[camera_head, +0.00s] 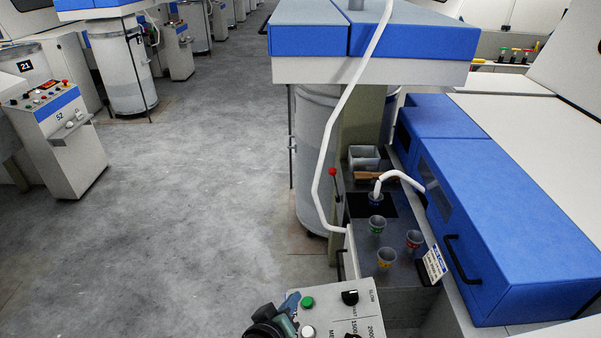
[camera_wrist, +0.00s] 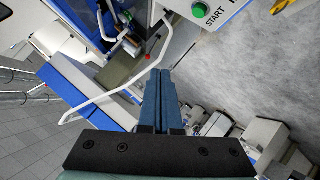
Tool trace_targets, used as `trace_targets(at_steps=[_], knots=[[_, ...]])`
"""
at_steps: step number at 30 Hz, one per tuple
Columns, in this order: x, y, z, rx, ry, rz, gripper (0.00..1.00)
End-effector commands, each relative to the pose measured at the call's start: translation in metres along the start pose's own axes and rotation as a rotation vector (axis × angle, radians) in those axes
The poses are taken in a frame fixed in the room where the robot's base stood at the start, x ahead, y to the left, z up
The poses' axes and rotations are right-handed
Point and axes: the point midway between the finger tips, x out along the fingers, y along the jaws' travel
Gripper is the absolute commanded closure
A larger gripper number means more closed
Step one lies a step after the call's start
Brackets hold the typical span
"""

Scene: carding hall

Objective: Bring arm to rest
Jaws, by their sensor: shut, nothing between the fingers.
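My gripper (camera_wrist: 161,78) shows in the wrist view with its two blue fingers pressed together and nothing between them. In the head view, part of my arm and gripper (camera_head: 284,322) shows at the bottom edge, just left of the grey control panel (camera_head: 335,318). It overlaps the panel's left edge in the picture; I cannot tell whether they touch. The panel has a green button, a white button and black knobs. In the wrist view its green START button (camera_wrist: 199,10) appears at the top, beyond the fingertips.
A dark bench top (camera_head: 349,238) holds several small cups (camera_head: 376,224), a grey bin (camera_head: 364,156) and a sign card (camera_head: 434,263). A white bent pipe (camera_head: 323,150) and red-knobbed lever (camera_head: 333,172) stand beside it. Blue machine covers (camera_head: 500,220) lie right. The floor (camera_head: 190,200) at left is open.

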Motion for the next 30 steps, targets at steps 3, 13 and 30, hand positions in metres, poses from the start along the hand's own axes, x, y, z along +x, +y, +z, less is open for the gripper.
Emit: trace_targets(at_steps=[3,13,30], knots=[[-0.014,0.054,-0.077,0.163,0.175,0.028,1.00],[-0.139,0.209,-0.230,0.500,0.705,0.083,1.00],[-0.388,0.340,-0.266,0.682,1.394,0.146,1.00]])
